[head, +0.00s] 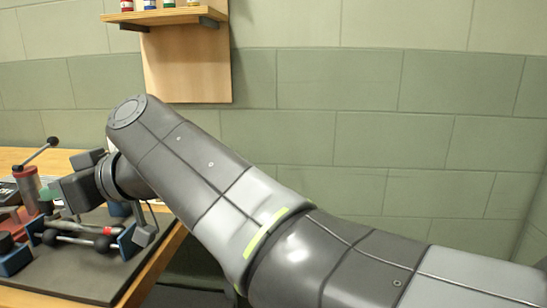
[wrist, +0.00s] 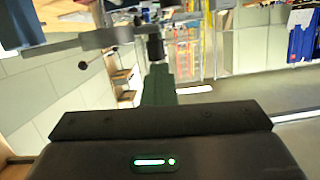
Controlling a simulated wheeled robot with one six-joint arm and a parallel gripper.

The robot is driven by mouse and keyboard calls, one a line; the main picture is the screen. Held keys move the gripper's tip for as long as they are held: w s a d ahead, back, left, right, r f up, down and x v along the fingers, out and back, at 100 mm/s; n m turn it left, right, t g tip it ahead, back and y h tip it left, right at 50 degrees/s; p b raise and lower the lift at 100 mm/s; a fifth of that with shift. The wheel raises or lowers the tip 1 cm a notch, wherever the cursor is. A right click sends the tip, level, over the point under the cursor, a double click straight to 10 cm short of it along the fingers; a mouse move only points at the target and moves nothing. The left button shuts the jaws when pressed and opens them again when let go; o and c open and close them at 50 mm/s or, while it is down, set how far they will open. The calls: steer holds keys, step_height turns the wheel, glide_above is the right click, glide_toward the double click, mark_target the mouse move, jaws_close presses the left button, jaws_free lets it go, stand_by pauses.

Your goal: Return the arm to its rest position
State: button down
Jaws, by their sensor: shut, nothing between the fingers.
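My arm (head: 215,185) crosses the head view from the lower right to the upper left. Its far end bends down over the left bench, with the wrist's dark housing (head: 75,190) above the mat. The fingertips cannot be made out clearly in the head view.
The wooden bench has a dark mat (head: 88,285) holding a rod with black balls (head: 78,241) on blue supports. A red cylinder (head: 27,184) and a ball-ended lever (head: 40,153) stand at left. A wall shelf (head: 165,17) holds small jars. The right side shows bare wall.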

steer(key=w+r+m+g+p, duration=0.2)
steer(key=w+r+m+p, duration=0.45)
steer(key=p, duration=1.05)
steer(key=w+r+m+g+y+p, duration=0.1)
steer(key=w+r+m+p, duration=0.4)
steer(key=w+p, duration=0.6)
steer(key=shift+w+d+m+g+y+p, duration=0.25)
steer(key=shift+m+g+y+p, duration=0.2)
steer(key=shift+p, duration=3.25)
steer(key=shift+f, duration=0.1)
steer(key=shift+s, duration=0.1)
